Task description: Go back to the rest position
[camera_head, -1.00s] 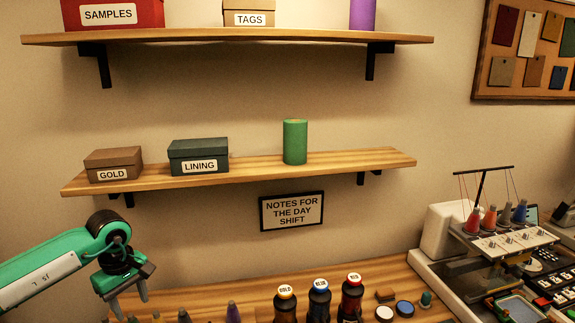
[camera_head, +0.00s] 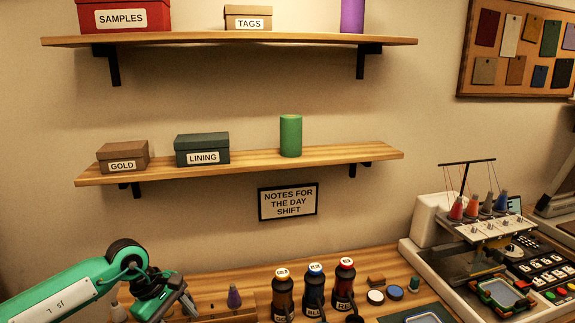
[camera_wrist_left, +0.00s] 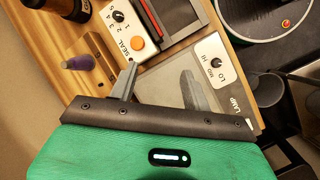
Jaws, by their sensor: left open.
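My left gripper (camera_head: 172,301) is at the lower left in the head view, above the table's left part, with its fingers pointing down and to the right. In the left wrist view its two fingers (camera_wrist_left: 158,88) are spread apart with nothing between them. Below them are a device with a "SEAL" dial (camera_wrist_left: 121,18) and a panel marked "LAMP" with a HI/LO knob (camera_wrist_left: 216,63). My right gripper does not show in either view.
The wooden table (camera_head: 372,262) bears several labelled bottles (camera_head: 314,290), a purple cone (camera_head: 234,297) and an embroidery machine (camera_head: 470,240). Above are a lower shelf (camera_head: 250,163) with boxes and a green cylinder, and an upper shelf (camera_head: 300,39). Free wall lies between them.

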